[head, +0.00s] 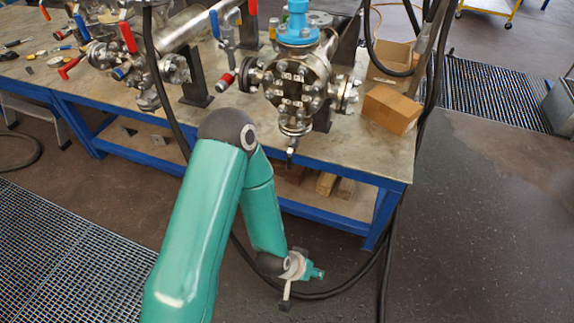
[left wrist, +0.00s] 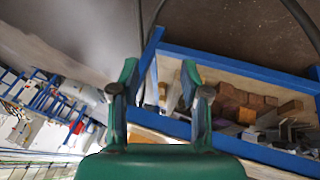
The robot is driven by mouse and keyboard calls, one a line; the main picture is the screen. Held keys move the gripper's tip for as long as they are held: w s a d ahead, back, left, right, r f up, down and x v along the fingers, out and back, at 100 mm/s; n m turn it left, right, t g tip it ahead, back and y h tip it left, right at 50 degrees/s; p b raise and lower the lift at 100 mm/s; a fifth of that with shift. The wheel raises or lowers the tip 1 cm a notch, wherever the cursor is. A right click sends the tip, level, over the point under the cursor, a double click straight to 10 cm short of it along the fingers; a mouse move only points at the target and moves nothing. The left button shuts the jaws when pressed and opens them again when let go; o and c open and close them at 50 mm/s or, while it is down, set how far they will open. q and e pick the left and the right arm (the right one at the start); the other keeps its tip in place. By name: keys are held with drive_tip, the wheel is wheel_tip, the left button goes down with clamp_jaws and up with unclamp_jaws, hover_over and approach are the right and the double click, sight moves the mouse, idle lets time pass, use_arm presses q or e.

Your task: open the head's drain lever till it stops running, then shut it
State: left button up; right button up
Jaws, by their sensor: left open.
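The flanged metal vessel head (head: 298,85) stands on the workbench, with bolted flanges around it and a blue fitting (head: 297,22) on top. A small drain fitting (head: 291,148) hangs under it at the bench's front edge; its lever's position is too small to tell. My left arm bends down in front of the bench. My left gripper (head: 304,277) is low, below the bench top and well apart from the drain. In the left wrist view the left gripper (left wrist: 161,88) is open and empty, its two teal fingers spread. My right gripper is not in view.
The bench top (head: 230,117) has a blue frame and a lower shelf with wood blocks (left wrist: 247,98). Cardboard boxes (head: 391,108) sit right of the vessel. Valves with red handles (head: 128,38) stand left. A black hose (head: 345,290) loops near the gripper. Floor at right is clear.

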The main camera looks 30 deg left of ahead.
use_arm(q)
drive_tip(key=w+a+f+t+y+b, duration=0.2)
drive_tip(key=w+a+f+t+b, duration=0.15)
drive_tip(key=w+a+b, duration=0.35)
drive_tip(key=n+t+y+b, duration=0.2)
drive_tip(key=t+y+b, duration=0.6)
drive_tip(key=b, duration=0.1)
approach(289, 160)
drive_tip(key=x, duration=1.1)
drive_tip(key=shift+f, duration=0.1)
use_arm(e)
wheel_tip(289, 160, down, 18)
use_arm(q)
drive_tip(key=shift+c, duration=0.3)
clamp_jaws()
